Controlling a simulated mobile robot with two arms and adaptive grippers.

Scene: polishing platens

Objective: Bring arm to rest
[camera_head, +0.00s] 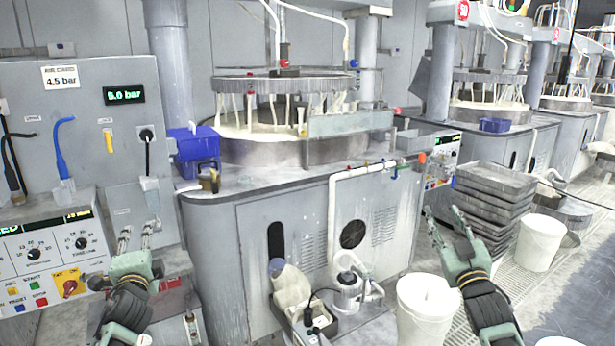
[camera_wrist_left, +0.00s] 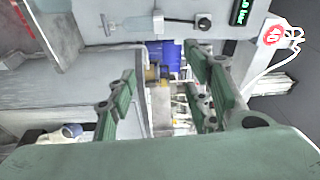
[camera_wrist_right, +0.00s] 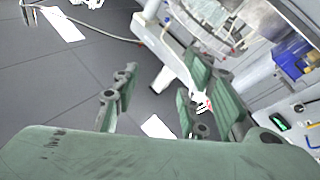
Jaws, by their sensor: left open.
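My left gripper (camera_head: 137,240) is at the lower left in the head view, in front of the grey control wall, its fingers pointing up and apart. In the left wrist view its green fingers (camera_wrist_left: 155,85) are spread with nothing between them. My right gripper (camera_head: 444,222) is at the lower right in the head view, fingers up and apart, in front of the stacked grey trays (camera_head: 495,195). In the right wrist view its fingers (camera_wrist_right: 155,90) are also spread and empty.
A polishing machine (camera_head: 270,150) stands in the middle, with blue bins (camera_head: 196,142) on its left corner. White buckets (camera_head: 426,308) (camera_head: 541,242) stand on the floor at right. A control panel (camera_head: 45,250) is at far left. Open floor (camera_head: 580,285) shows at lower right.

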